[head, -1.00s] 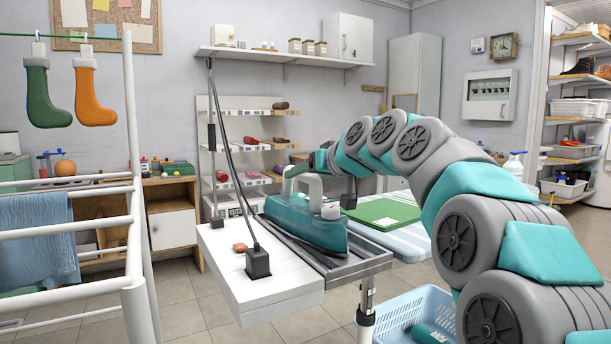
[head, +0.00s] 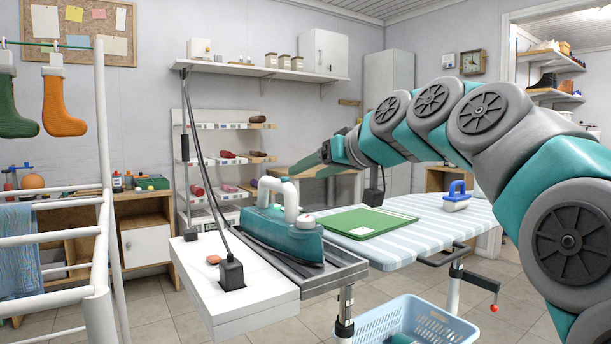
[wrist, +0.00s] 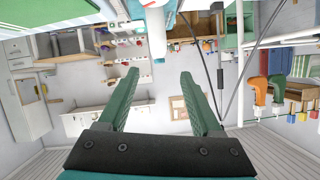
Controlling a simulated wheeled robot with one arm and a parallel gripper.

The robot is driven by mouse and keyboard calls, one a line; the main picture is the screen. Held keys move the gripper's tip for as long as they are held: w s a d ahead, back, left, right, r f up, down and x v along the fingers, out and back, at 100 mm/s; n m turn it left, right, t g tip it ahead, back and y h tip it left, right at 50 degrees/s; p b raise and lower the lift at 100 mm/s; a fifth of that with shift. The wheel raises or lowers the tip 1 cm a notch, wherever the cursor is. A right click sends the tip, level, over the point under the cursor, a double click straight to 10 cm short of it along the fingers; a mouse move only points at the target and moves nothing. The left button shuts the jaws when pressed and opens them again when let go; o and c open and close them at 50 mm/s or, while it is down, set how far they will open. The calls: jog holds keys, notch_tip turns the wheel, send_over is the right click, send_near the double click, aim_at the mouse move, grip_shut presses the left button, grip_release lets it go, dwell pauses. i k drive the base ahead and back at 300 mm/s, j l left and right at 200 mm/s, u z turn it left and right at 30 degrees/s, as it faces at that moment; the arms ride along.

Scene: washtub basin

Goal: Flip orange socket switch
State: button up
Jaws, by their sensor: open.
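The small orange switch (head: 213,259) sits on top of the white socket block (head: 195,283) at the left end of the ironing board. A black plug (head: 231,273) with a cord stands beside it. My gripper (head: 290,168) is raised beyond the teal iron (head: 280,232), well apart from the switch. In the wrist view my gripper (wrist: 158,75) shows two green fingers spread apart with nothing between them. I cannot make out the switch in the wrist view.
The iron stands on a metal rest next to the socket block. A green folded cloth (head: 365,222) and a blue-handled brush (head: 457,196) lie on the striped board (head: 420,225). A white drying rack (head: 95,200) stands left, a blue basket (head: 400,318) below.

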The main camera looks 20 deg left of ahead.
aim_at(215, 258)
jog(key=u, duration=1.5)
jog(key=k+l, duration=0.1)
jog(key=l, duration=0.15)
